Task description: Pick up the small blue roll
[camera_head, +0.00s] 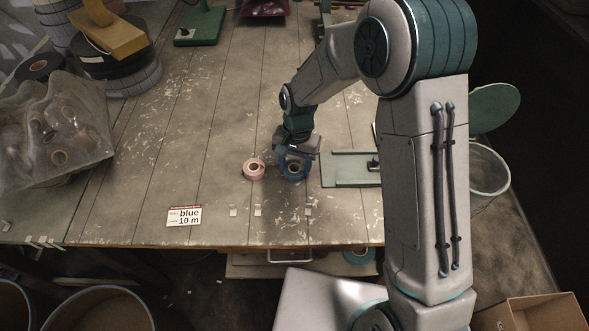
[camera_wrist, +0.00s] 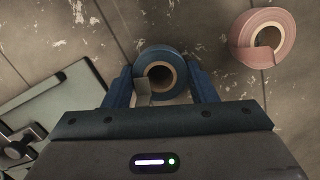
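The small blue roll (camera_head: 294,171) lies flat on the wooden table, with a tan core. It also shows in the wrist view (camera_wrist: 160,66), with a grey loose tape end at its lower left. My gripper (camera_head: 295,161) points down over it. In the wrist view the two blue fingers (camera_wrist: 160,88) stand on either side of the roll, very close to its edges. I cannot tell whether they touch it. The roll appears to rest on the table.
A pink roll (camera_head: 254,169) lies just left of the blue roll. A green plate device (camera_head: 350,169) is close on the right. A card (camera_head: 184,216) reading "blue 10 m" and several small pale pieces lie toward the front edge. The table's left middle is clear.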

